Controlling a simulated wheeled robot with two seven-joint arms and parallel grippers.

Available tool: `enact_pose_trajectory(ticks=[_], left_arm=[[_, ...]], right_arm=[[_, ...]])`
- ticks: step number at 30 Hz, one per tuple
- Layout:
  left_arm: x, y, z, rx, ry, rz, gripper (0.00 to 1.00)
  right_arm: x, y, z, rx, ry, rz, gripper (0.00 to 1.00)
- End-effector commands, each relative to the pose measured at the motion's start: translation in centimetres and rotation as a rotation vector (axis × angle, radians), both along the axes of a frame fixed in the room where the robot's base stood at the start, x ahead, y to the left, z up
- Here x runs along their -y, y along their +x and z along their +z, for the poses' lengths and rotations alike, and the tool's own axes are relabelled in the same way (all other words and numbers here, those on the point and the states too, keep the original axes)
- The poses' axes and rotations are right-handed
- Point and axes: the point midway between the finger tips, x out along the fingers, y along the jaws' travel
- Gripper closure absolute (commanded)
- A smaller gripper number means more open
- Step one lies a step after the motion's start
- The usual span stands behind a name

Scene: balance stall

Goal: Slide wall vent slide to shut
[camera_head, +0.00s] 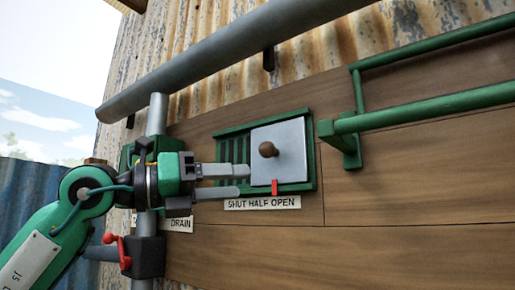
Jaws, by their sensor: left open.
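The wall vent has a green frame (313,150) on the wood-panelled wall, with dark green slats (232,150) bare on its left. Its pale slide plate (292,136) covers the right part and carries a round brown knob (268,149). A red pointer (274,187) at the plate's lower edge stands over the label strip (262,203) reading SHUT HALF OPEN, between HALF and OPEN. My left gripper (243,180) comes in from the left, open, its fingers one above the other before the slats. Its tips are near the plate's left edge; contact cannot be told. The knob is not between them.
A grey pipe (210,57) slopes across above the vent, and an upright pipe (157,112) stands behind my left arm. A red-handled valve (118,245) and a DRAIN label (180,224) are below. Green rails (430,108) jut out right of the vent.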

Motion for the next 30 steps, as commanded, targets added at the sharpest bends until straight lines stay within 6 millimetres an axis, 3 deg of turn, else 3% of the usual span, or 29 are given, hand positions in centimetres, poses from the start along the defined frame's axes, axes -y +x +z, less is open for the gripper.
enact_pose_trajectory(ticks=[1, 6, 15, 20, 30], left_arm=[[-0.7, -0.7, 1.6, 0.035, 0.042, 0.055, 0.48], [-3.1, -2.1, 5.2, 0.092, 0.148, 0.231, 0.48], [-5.2, -3.0, 7.8, 0.118, 0.202, 0.37, 0.48], [-3.8, -1.8, 7.9, 0.116, 0.203, 0.367, 0.48], [1.4, 3.0, 8.2, 0.115, 0.203, 0.365, 0.48]], right_arm=[[-0.1, 0.0, 0.0, 0.0, 0.001, 0.0, 1.0], [-0.1, 0.0, -0.1, 0.001, 0.001, 0.0, 1.0], [-0.2, 0.0, 0.1, 0.001, 0.002, 0.0, 1.0], [-0.2, 0.0, 1.1, 0.0, 0.002, 0.0, 1.0], [-0.2, 0.0, 4.8, 0.0, 0.002, 0.001, 1.0]])
